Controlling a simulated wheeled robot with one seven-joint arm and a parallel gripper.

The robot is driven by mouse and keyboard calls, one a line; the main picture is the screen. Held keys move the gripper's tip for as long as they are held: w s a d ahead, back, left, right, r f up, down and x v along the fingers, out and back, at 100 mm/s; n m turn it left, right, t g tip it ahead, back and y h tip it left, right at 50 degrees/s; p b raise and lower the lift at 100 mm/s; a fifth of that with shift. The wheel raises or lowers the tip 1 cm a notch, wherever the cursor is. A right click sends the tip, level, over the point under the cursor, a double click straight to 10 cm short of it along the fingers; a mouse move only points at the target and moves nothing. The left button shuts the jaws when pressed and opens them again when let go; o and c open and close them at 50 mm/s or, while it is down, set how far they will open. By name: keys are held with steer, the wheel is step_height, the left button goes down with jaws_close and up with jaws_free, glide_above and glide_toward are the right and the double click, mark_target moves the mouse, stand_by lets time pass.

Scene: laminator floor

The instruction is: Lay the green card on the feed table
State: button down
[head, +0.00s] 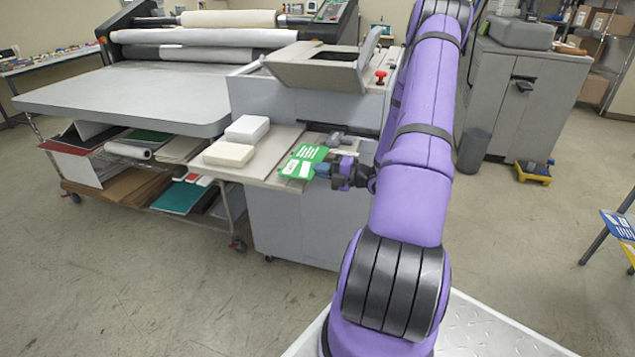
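The green card (304,158) with white print is at the right end of the feed table (268,170), the pale flat shelf on the front of the grey machine. My gripper (323,169) is at the card's right edge, with its fingertips closed on that edge. The card looks roughly flat, over or on the table's right part. I cannot tell whether it touches the surface. My purple arm comes in from the right and hides part of the machine behind it.
Two white blocks (230,153) lie on the feed table, left of the card. A red knob (380,77) sits on top of the machine. A large grey laminator table (130,95) stands at the left over a shelf of boards. The floor in front is clear.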

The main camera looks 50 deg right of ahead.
steer(key=shift+a+f, duration=0.35)
steer(key=shift+f, duration=0.55)
steer(key=shift+a+f, duration=0.35)
steer(key=shift+f, duration=0.55)
steer(key=shift+f, duration=0.2)
steer(key=c, duration=1.4)
jaws_free()
steer(key=shift+o, duration=0.2)
steer(key=shift+r, duration=0.1)
